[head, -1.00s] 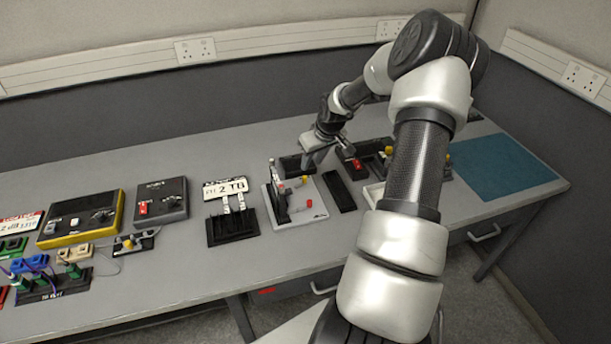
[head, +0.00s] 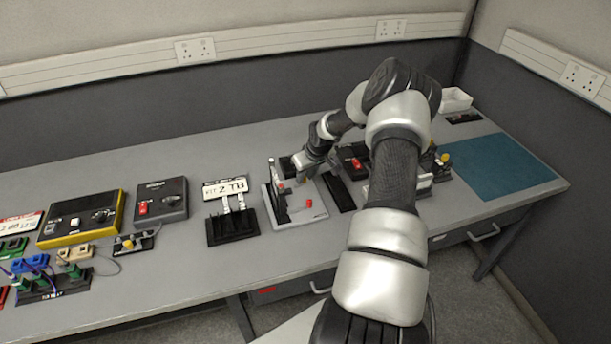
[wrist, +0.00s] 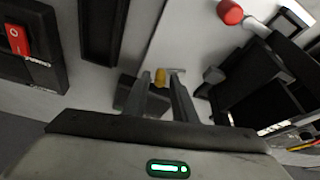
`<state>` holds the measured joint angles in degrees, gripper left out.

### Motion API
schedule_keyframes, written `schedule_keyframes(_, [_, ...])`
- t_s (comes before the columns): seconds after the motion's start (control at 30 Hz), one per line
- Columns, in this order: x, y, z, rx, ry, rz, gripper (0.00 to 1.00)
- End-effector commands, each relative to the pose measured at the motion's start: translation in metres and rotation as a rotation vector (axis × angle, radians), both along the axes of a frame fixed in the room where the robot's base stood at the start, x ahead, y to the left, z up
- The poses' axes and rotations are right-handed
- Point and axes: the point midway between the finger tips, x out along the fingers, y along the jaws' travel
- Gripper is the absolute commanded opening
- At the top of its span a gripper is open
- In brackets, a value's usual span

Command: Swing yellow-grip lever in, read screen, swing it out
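A grey-white plate (head: 304,216) on the bench carries a black upright fixture (head: 276,207) and a red knob (head: 309,203). In the wrist view the lever's yellow grip (wrist: 160,78) shows between the fingertips of my gripper (wrist: 159,80), with a small gap on each side. My gripper is open. In the head view my gripper (head: 306,172) is low over the back of the plate and mostly covers the yellow grip. The red knob (wrist: 230,12) and black fixture (wrist: 262,78) lie to the right in the wrist view. I cannot make out any screen reading.
A narrow black tray (head: 338,192) and a black box with a red switch (head: 352,162) stand close to the right of the plate. A black rack with a white sign (head: 225,188) stands to the left. A teal mat (head: 497,170) at the right is bare.

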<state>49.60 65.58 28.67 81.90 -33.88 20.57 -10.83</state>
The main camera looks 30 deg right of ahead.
Motion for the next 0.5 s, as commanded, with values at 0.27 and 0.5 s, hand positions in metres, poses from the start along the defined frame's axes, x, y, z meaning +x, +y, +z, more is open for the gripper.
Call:
schedule_keyframes(0.27, [0.0000, -0.0001, -0.0002, 0.000, 0.000, 0.003, 0.00])
schedule_keyframes(0.5, [0.0054, -0.0021, -0.0049, 0.003, -0.001, 0.150, 0.00])
